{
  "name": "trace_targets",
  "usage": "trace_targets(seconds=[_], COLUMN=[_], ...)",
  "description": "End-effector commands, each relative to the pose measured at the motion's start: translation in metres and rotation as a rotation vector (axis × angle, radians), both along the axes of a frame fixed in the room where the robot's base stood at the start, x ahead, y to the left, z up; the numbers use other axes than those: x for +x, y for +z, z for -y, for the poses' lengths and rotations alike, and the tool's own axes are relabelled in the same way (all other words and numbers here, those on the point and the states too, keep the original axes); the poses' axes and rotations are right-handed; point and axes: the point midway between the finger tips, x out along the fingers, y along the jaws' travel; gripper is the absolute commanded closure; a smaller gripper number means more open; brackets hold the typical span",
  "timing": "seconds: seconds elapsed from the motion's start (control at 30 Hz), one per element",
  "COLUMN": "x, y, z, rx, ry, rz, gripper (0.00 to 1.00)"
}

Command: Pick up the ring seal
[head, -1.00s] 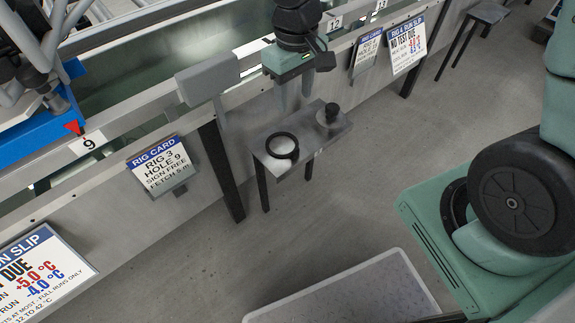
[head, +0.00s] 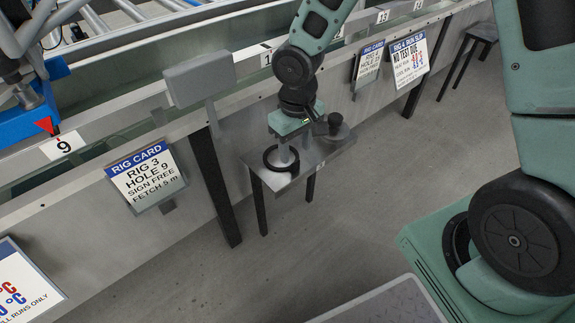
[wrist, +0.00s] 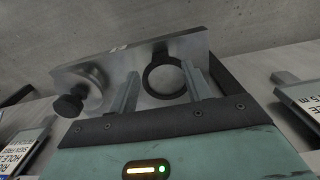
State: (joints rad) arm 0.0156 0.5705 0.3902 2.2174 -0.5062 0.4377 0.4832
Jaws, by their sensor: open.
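The ring seal (head: 268,161) is a black ring lying flat on a small grey metal shelf table (head: 313,162) beside the test bench. In the wrist view the ring seal (wrist: 147,79) lies on the shelf between and beyond my two fingers. My gripper (head: 285,152) is open and points down above the ring, with its fingers close to it.
A dark knobbed weight (head: 335,126) stands on the same shelf, close to my gripper, and it also shows in the wrist view (wrist: 72,103). A rig card (head: 146,176) hangs on the bench to the left. A grey box (head: 200,80) stands on the bench rail. The floor in front is clear.

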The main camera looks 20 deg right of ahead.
Motion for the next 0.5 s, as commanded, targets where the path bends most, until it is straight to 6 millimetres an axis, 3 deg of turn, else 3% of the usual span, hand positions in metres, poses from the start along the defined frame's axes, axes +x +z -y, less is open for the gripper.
trace_targets(seconds=[0.5], x=[-0.001], y=[-0.054], z=[0.0], rx=[0.001], ry=[0.001], rz=[-0.001], gripper=[0.51])
